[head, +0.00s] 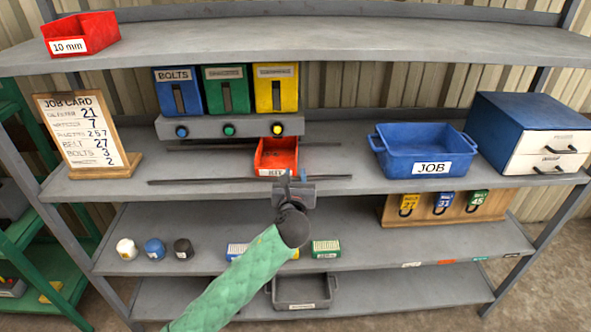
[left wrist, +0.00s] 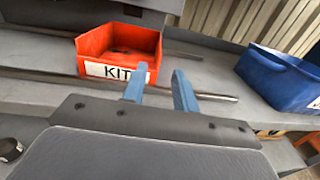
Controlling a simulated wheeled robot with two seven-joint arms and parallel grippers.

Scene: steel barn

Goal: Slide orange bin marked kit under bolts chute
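The orange bin marked KIT (head: 277,153) sits on the middle shelf, below and slightly in front of the yellow chute (head: 275,88). The blue chute marked BOLTS (head: 178,91) is farther left, beside the green chute (head: 227,90). My left gripper (head: 293,178) is in front of the bin's right part. In the left wrist view its two blue fingers (left wrist: 160,88) are apart with nothing seen between them. The left finger overlaps the front of the orange bin (left wrist: 117,52) by its label; the right finger is right of the bin. I cannot tell whether they touch it. My right gripper is out of view.
Dark rods (head: 250,180) lie along the shelf before and behind the bin. The blue JOB bin (head: 418,148) stands to the right, the job card (head: 85,135) at left. The shelf in front of the blue and green chutes looks clear between the rods.

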